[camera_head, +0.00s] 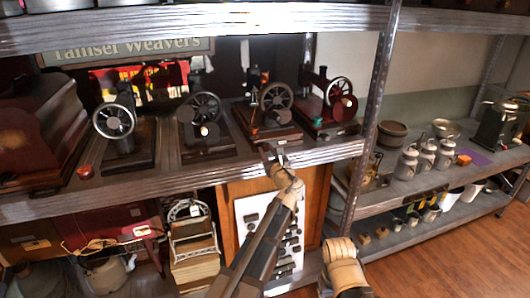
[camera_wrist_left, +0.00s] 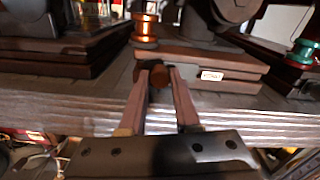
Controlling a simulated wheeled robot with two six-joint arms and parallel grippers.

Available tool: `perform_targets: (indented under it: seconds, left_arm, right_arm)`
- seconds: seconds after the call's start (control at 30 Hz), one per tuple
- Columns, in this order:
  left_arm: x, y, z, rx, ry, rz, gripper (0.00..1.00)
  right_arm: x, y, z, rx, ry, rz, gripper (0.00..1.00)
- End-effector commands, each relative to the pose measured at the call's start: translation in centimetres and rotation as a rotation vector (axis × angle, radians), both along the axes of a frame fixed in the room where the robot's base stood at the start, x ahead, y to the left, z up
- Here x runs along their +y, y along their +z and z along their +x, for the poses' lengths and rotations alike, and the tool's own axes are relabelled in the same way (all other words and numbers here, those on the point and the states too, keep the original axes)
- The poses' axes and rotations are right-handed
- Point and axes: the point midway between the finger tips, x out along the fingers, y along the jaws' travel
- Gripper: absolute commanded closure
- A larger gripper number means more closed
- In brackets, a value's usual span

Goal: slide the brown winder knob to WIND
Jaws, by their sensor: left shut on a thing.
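The brown winder knob (camera_wrist_left: 159,76) shows in the left wrist view at the front of a sewing machine's wooden base (camera_wrist_left: 205,61). My left gripper (camera_wrist_left: 161,72) is shut on it, one finger on each side. A small pale label (camera_wrist_left: 212,75) is on the base's front face, right of the knob; its lettering is too small to read surely. In the head view my left gripper (camera_head: 278,154) reaches the shelf edge in front of the third sewing machine (camera_head: 270,100); the knob cannot be made out there.
A copper-coloured spool (camera_wrist_left: 146,30) stands just behind the knob. Another machine with a green spool (camera_head: 318,121) is close on the right. More machines (camera_head: 201,112) stand to the left. The shelf edge (camera_head: 190,177) runs below the gripper; a metal upright (camera_head: 376,95) is farther right.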

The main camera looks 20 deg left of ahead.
Motion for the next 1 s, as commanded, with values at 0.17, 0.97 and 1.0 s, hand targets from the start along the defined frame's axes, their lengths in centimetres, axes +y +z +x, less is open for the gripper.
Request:
perform_targets:
  seconds: [0.17,0.97,1.0]
  left_arm:
    - [-2.5,0.0,1.9,0.000,-0.005,0.000,1.00]
    - [-2.6,0.0,1.7,-0.001,-0.004,0.000,0.39]
    - [-2.7,0.0,1.6,-0.001,-0.004,0.000,0.39]
  right_arm:
    - [0.0,0.0,0.0,0.000,0.000,0.000,0.32]
    - [0.0,0.0,0.0,0.000,0.000,0.000,0.32]
    - [0.0,0.0,0.0,0.000,0.000,0.000,0.32]
